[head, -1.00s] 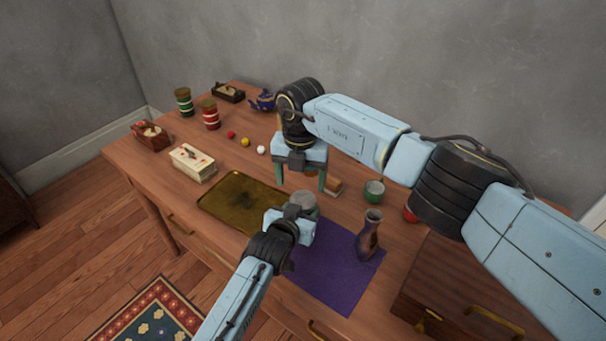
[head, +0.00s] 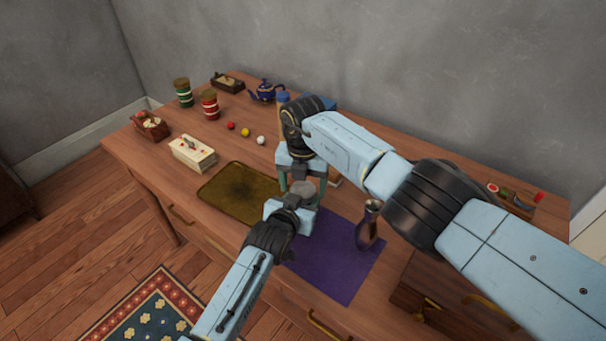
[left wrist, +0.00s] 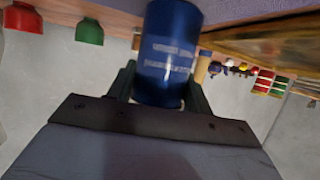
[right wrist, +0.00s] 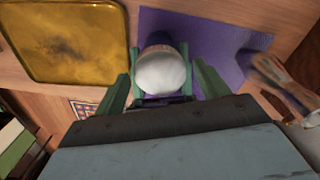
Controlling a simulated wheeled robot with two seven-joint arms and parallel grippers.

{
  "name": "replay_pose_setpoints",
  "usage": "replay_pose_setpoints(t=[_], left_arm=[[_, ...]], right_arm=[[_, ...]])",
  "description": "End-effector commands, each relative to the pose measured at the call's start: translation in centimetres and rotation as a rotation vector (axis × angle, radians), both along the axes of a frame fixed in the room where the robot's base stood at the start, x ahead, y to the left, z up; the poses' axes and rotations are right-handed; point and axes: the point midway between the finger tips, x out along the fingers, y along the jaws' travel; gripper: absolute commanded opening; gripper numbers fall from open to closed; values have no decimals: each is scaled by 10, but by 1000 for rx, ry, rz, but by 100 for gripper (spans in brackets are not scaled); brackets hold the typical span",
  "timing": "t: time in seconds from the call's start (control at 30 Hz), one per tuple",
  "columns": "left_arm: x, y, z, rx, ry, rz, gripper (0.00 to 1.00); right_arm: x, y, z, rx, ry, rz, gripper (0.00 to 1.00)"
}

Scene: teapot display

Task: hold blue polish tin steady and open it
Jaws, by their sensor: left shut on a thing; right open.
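The blue polish tin (left wrist: 168,50) is a blue cylinder with pale lettering in the left wrist view. My left gripper (head: 292,212) is shut on its side, and the tin stands between the fingers in the left wrist view (left wrist: 160,85). The tin's pale grey round lid (right wrist: 161,70) faces up; it also shows in the head view (head: 302,187). My right gripper (head: 302,184) points down from above. Its open fingers stand on either side of the lid in the right wrist view (right wrist: 163,85). I cannot tell whether they touch it.
A purple cloth (head: 335,265) lies under the grippers, with a dark vase (head: 370,228) at its right. A brass tray (head: 240,190) lies to the left. Behind are a white box (head: 192,153), striped canisters (head: 209,104), small balls (head: 245,132) and a blue teapot (head: 266,90).

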Motion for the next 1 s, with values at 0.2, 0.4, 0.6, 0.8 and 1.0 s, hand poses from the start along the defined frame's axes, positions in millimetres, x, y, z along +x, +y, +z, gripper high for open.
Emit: replay_pose_setpoints(t=[0.2,0.4,0.6,0.8,1.0], left_arm=[[0,0,0,0,1,0,0],[0,0,0,0,1,0,0],[0,0,0,0,1,0,0],[0,0,0,0,1,0,0],[0,0,0,0,1,0,0]], right_arm=[[0,0,-4,-1,0,2,74],[0,0,-4,-1,0,1,65],[0,0,-4,-1,0,1,38],[0,0,-4,-1,-1,1,72],[0,0,-4,-1,-1,0,78]])
